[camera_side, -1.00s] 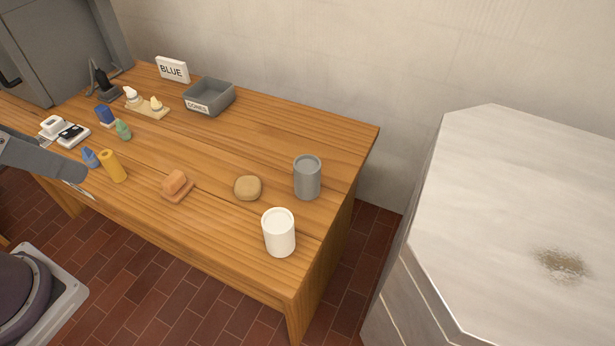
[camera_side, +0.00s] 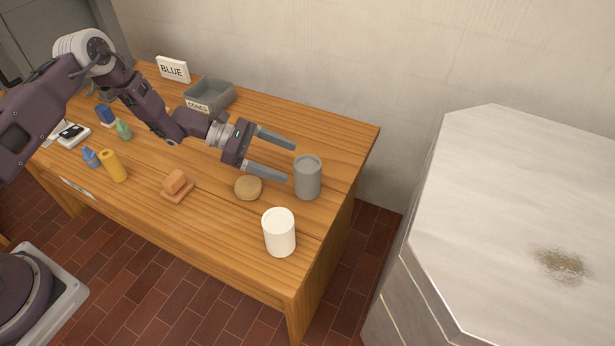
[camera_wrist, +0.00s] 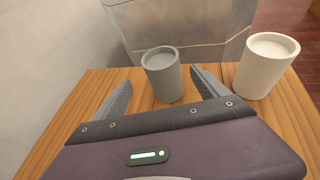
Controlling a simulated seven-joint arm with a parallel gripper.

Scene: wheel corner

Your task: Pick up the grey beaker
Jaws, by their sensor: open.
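The grey beaker (camera_side: 307,178) stands upright near the right end of the wooden table. My gripper (camera_side: 291,164) is open, with its two fingers pointing at the beaker from the left. In the wrist view the grey beaker (camera_wrist: 163,76) stands ahead, between the lines of the two spread fingers (camera_wrist: 160,90) and close to their tips. The jaws look empty. From these views I cannot tell whether a fingertip touches the beaker.
A white beaker (camera_side: 279,233) stands in front of the grey one, near the table's front edge. A round tan object (camera_side: 248,187) lies just below my gripper. An orange block on a small board (camera_side: 177,185) and a grey bin (camera_side: 209,96) are farther left.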

